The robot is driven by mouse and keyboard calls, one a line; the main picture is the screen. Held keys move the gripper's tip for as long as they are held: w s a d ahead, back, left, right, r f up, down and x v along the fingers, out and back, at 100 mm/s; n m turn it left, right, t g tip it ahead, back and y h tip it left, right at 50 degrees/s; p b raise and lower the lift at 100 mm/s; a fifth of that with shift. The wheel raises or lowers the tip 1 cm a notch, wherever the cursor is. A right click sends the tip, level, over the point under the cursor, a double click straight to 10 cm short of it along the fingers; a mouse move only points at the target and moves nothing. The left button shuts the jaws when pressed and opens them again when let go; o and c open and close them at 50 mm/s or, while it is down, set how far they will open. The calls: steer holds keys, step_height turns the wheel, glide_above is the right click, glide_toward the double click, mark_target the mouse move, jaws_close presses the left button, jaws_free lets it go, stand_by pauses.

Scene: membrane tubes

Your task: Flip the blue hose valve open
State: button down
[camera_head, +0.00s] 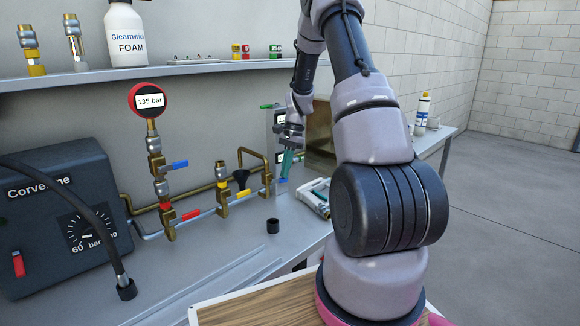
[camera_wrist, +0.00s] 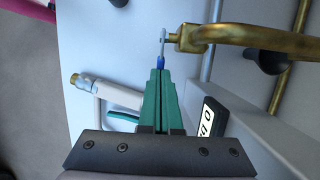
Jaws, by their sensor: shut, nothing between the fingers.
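A small blue valve lever (camera_head: 282,181) sits by the lower end of a bent brass pipe (camera_head: 252,152), right under my fingertips. In the wrist view the blue lever (camera_wrist: 161,63) is just beyond the fingertips, below a grey fitting at the brass pipe's end (camera_wrist: 200,37). My gripper (camera_head: 288,163) has teal fingers, closed together with nothing between them; it also shows in the wrist view (camera_wrist: 160,78). I cannot tell whether the tips touch the lever. Another blue lever (camera_head: 180,164) points right on the pipe under the gauge.
A red gauge (camera_head: 148,100) reads 135 bar. A red lever (camera_head: 191,214) and a yellow lever (camera_head: 243,193) are on nearby pipes. A dark compressor (camera_head: 60,215) stands left; a shelf (camera_head: 200,69) runs above.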

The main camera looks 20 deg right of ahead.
mark_target(287, 181)
steer(key=shift+d+f+g+y, duration=0.3)
steer(key=shift+f+y, duration=0.3)
steer(key=shift+y, duration=0.2)
steer(key=f+y, duration=0.1)
steer(key=f+g+y, duration=0.1)
steer(key=y, duration=0.1)
steer(key=shift+w+y, duration=0.1)
steer(key=shift+y, duration=0.2)
steer(key=f+g+y, duration=0.1)
steer(key=y, duration=0.1)
steer(key=shift+f+y, duration=0.2)
steer(key=shift+y, duration=0.1)
steer(key=y, duration=0.1)
steer(key=f+g+y, duration=0.1)
steer(key=y, duration=0.1)
steer(key=shift+a+f, duration=0.2)
steer(key=shift+a, duration=0.2)
steer(key=shift+s+a, duration=0.1)
steer(key=shift+s, duration=0.1)
step_height(287, 181, up, 10)
steer(key=shift+f, duration=0.15)
steer(key=shift+r, duration=0.25)
